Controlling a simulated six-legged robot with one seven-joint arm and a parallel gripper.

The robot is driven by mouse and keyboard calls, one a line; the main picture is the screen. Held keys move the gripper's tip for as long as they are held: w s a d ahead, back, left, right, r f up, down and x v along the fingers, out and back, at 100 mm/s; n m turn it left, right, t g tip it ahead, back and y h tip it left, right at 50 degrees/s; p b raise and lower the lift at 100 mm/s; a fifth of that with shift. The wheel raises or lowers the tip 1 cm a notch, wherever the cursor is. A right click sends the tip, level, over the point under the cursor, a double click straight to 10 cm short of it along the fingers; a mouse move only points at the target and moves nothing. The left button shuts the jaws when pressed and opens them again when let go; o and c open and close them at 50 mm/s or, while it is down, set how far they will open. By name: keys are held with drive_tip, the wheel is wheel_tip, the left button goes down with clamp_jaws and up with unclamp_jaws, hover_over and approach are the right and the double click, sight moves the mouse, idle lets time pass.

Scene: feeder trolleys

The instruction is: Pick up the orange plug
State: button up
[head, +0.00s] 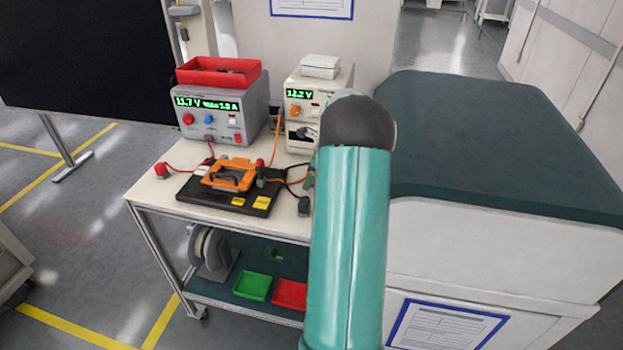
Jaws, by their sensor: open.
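An orange block with a dark handle, which looks like the orange plug (219,178), sits on a black base plate (183,191) on the trolley's top. Whether it is seated in the plate or only resting on it is unclear. My teal arm reaches forward at centre, right of the plug and clearly apart from it in the picture. My gripper is hidden behind the arm's dark rounded joint, so its jaws do not show.
The white-topped trolley (152,190) carries a grey power supply (248,117) with a red tray (219,72), and a second supply (327,84). Red, black and orange cables run around the plate. A dark-green-topped cabinet (480,140) stands at right. Open floor lies at left.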

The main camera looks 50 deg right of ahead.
drive_tip(key=shift+c, duration=0.3)
drive_tip(key=c, duration=1)
drive_tip(key=shift+r, duration=0.2)
drive_tip(key=shift+r, duration=0.6)
drive_tip(key=s+a+r, duration=0.2)
drive_tip(key=a+r, duration=0.9)
drive_tip(key=a, duration=0.1)
drive_tip(key=shift+s+a+r, duration=0.15)
drive_tip(key=shift+s+r, duration=0.15)
